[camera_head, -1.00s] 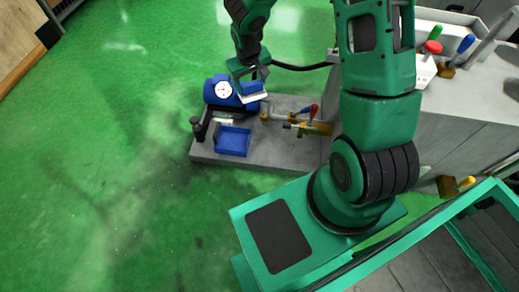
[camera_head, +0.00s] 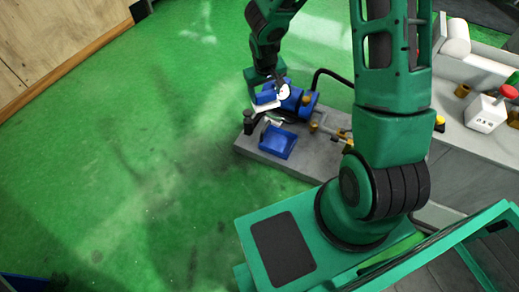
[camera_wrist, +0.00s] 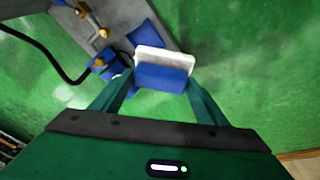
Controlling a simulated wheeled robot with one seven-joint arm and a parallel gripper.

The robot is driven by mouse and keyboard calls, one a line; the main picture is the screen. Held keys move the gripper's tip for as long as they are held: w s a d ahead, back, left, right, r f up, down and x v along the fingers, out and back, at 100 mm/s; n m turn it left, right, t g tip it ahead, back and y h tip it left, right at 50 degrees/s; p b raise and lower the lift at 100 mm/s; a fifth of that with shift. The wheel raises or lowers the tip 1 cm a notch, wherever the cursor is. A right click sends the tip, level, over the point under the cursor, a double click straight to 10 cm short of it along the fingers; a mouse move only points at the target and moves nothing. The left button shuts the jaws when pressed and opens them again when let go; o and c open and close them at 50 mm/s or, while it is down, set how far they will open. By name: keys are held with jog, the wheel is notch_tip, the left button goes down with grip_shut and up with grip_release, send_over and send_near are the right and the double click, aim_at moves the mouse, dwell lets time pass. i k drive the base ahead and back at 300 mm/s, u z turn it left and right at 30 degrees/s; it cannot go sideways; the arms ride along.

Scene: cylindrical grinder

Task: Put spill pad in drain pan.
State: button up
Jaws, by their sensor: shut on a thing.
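My gripper (camera_head: 267,90) is shut on the spill pad (camera_head: 265,106), a small flat pad with a white layer and a blue layer. In the wrist view the spill pad (camera_wrist: 163,73) sits between the two green fingers. The drain pan (camera_head: 278,143) is an open blue tray on the grey machine base, and its visible inside looks empty. My gripper holds the pad above and a little left of the pan in the head view. In the wrist view a blue patch, probably the pan (camera_wrist: 146,36), shows behind the pad and is partly covered by it.
A blue unit with a white dial (camera_head: 284,90) stands just behind the pan. A dark post (camera_head: 248,122) stands at the base's left corner. Brass fittings (camera_head: 318,127) and a black hose (camera_head: 333,76) lie to the right. Green floor at left is open.

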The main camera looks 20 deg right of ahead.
aim_at(278, 144)
jog(key=u, duration=0.9)
jog(key=i, duration=1.1)
jog(key=z, duration=1.4)
